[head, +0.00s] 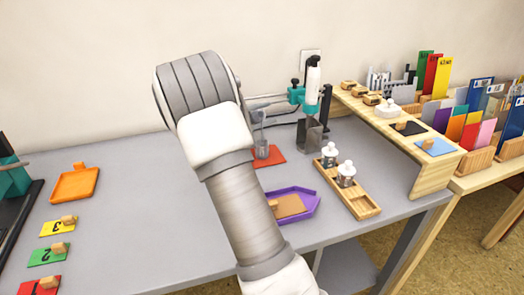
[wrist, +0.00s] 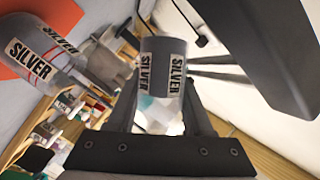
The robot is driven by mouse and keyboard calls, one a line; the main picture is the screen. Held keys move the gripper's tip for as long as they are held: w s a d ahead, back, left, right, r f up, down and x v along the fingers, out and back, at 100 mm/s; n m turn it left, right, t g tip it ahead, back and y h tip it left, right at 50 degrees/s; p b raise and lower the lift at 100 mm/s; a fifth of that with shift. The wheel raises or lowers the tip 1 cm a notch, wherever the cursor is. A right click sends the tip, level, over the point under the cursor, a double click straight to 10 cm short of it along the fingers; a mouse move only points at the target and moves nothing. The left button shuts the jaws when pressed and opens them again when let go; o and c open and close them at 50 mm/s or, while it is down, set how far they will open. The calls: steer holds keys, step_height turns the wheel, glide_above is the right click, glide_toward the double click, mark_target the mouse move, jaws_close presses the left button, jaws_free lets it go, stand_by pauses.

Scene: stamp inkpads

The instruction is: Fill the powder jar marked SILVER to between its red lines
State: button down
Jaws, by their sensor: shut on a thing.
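My gripper (wrist: 158,108) is shut on a clear container labelled SILVER (wrist: 162,84), seen up close in the wrist view. Its far end looks grey; whether that is powder I cannot tell. A powder jar marked SILVER (wrist: 38,62), with red lines beside its label, stands apart from it to the left in the wrist view, on an orange-red mat (wrist: 45,14). In the head view this jar (head: 259,142) stands on the red mat (head: 276,158). My arm hides the gripper and the held container in the head view. The jar's fill level is unclear.
Two white-capped bottles (head: 346,174) stand in a wooden rack (head: 366,207) to the right. A purple tray (head: 304,212) lies in front of the mat. A teal stand (head: 297,95) and grey metal box (head: 309,138) are close behind.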

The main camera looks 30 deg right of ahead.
steer(key=shift+f+m+h+b, duration=0.3)
steer(key=shift+m+b, duration=0.3)
steer(key=shift+b, duration=0.9)
steer(key=shift+w, duration=0.1)
stand_by(0.5)
steer(key=shift+f+m+h, duration=0.25)
steer(key=shift+m+h, duration=0.15)
steer(key=shift+m, duration=0.45)
steer(key=shift+f+m+h, duration=0.25)
steer(key=shift+m+h, duration=0.15)
steer(key=shift+m, duration=0.45)
stand_by(4.2)
